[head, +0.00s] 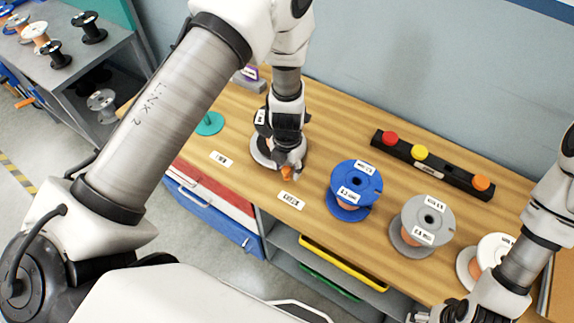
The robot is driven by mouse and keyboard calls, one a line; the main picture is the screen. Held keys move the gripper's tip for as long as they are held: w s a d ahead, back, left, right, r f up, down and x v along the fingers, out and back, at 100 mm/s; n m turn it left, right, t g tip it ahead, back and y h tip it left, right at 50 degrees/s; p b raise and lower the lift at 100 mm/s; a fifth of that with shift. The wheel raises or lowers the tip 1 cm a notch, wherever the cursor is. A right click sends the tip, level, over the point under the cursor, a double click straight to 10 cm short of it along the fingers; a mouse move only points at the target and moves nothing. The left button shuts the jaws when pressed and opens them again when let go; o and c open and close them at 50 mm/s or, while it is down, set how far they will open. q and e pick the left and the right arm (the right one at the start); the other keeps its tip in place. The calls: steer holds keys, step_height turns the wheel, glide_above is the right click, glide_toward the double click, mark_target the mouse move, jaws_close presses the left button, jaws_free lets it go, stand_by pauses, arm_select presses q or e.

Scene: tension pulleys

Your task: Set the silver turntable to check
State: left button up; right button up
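The silver turntable (260,157) is a round, pale metal disc on the wooden bench, mostly hidden under my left gripper. My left gripper (287,168) points down over the disc's front right side. A small orange part (287,174) shows right at its fingertips; whether the fingers are closed on it cannot be told. White labels stand on the bench by the disc, one to the left (221,158) and one in front (291,200); their print is too small to read. My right gripper (438,314) is at the bottom edge, partly cut off, its fingers unclear.
A blue spool (356,183), a grey spool (427,212) and a white spool (494,250) stand right of the disc. A black bar (449,173) with red, yellow and orange buttons lies behind them. A teal disc (209,124) is at left. A grey shelf (62,78) holds more spools.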

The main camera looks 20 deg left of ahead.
arm_select(q)
steer(key=shift+r, duration=0.15)
step_height(320, 180, up, 12)
stand_by(0.3)
